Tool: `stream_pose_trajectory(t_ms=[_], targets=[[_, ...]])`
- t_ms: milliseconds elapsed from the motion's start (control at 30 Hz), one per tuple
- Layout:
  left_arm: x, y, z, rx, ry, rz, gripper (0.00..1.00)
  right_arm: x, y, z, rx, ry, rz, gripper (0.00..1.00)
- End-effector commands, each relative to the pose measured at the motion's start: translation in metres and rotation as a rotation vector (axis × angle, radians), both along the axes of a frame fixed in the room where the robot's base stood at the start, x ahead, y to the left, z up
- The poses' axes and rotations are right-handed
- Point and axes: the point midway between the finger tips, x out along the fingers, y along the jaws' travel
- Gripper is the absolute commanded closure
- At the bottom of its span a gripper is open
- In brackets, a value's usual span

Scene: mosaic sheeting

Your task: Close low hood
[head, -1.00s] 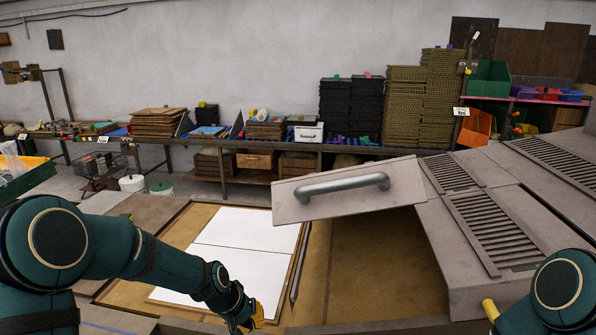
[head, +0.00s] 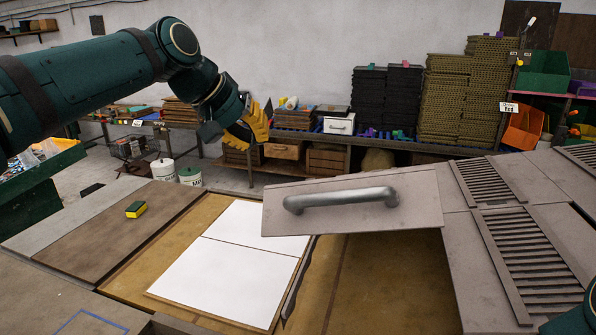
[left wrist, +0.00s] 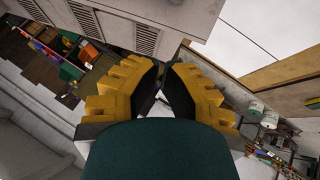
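The low hood is a grey metal panel (head: 415,200) with a curved grey bar handle (head: 340,199). It is raised and tilted above the tan machine bed (head: 390,290), beside the louvred grey housing. My left gripper (head: 262,121) has yellow fingers with dark pads and is up in the air, above and left of the handle, touching nothing. In the left wrist view its fingertips (left wrist: 162,66) nearly meet, with nothing between them. Part of the grey housing (left wrist: 180,18) shows beyond them. Only a bit of my right arm shows at the lower right; its gripper is out of view.
White sheets (head: 235,270) lie on the bed left of the hood. A yellow and dark sponge (head: 136,209) lies on the brown board at left. A bench with stacked black and olive trays (head: 455,105) stands along the back wall. Air before the handle is clear.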

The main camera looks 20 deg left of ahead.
Motion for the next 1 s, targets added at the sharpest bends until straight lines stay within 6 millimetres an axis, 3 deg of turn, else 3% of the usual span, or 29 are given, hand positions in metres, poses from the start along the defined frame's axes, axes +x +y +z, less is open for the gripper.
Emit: stream_pose_trajectory(t_ms=[167,600,800,1000], targets=[[0.008,-0.006,-0.012,0.0,0.002,-0.001,1.0,0.0,0.0,-0.001,0.0,0.001,0.0,0.53],[0.053,-0.037,-0.077,0.001,0.003,-0.001,1.0,0.0,0.0,-0.001,0.0,0.0,0.0,0.53],[0.047,-0.048,-0.1,0.001,0.001,0.0,1.0,0.0,0.0,-0.004,0.0,0.0,0.0,0.53],[0.045,-0.053,-0.11,0.001,0.0,0.0,1.0,0.0,0.0,-0.005,0.0,0.0,0.0,0.53]])
